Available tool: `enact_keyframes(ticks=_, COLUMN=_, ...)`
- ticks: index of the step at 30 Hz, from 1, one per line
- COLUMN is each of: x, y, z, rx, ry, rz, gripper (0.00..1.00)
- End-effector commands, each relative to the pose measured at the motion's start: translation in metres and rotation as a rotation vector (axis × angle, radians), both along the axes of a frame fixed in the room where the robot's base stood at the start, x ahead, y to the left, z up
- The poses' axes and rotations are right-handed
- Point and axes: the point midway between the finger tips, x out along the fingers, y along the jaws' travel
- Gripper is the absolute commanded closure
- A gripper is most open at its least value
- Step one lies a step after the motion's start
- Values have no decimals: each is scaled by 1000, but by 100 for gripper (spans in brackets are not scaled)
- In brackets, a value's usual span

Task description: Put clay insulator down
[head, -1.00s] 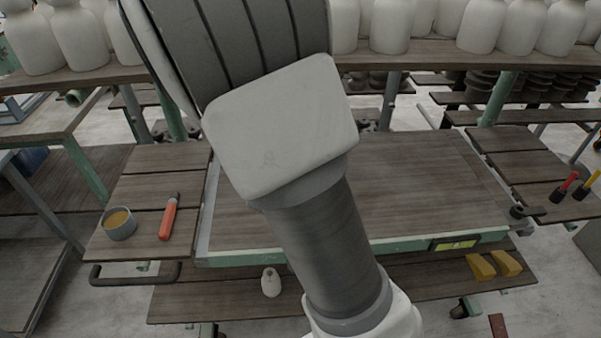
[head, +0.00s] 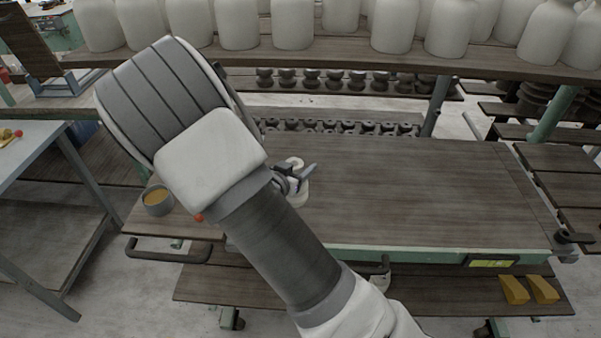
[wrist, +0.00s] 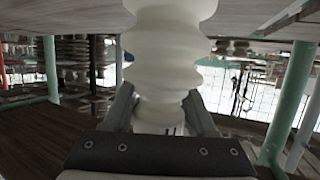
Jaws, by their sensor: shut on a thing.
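The clay insulator (wrist: 165,60) is off-white and ribbed. It fills the upper middle of the wrist view, its top end cut off by the frame edge. My gripper (wrist: 161,108) is shut on it, one finger on each side. In the head view, the insulator (head: 299,195) shows as a small pale piece beside my forearm, and my gripper (head: 296,178) crosses it. It is over the left part of the wooden worktable (head: 410,195). I cannot tell whether its base touches the wood. My arm hides part of the table.
A grey cup (head: 158,201) with orange-brown contents stands on the left side board. Large pale jars (head: 291,24) line the rear shelf. A green level (head: 490,263) is at the table's front edge, with yellow wedges (head: 514,289) below. The table's middle and right are clear.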

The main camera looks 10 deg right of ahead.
Motion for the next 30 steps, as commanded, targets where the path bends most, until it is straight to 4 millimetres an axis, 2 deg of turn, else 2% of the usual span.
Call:
enact_keyframes(ticks=1, x=0, y=-1, z=-8, rx=-4, ry=-1, rz=0, gripper=100)
enact_keyframes(ticks=5, x=1, y=-1, z=-19, rx=-1, ry=-3, rz=-1, gripper=100)
enact_keyframes(ticks=19, x=1, y=-1, z=-26, rx=-1, ry=-4, rz=-1, gripper=100)
enact_keyframes(ticks=20, x=0, y=0, z=-26, rx=1, ry=-1, rz=0, gripper=38)
enact_keyframes(ticks=24, x=0, y=0, z=-26, rx=1, ry=-1, rz=0, gripper=13)
enact_keyframes(ticks=30, x=0, y=0, z=-26, rx=1, ry=-1, rz=0, gripper=13)
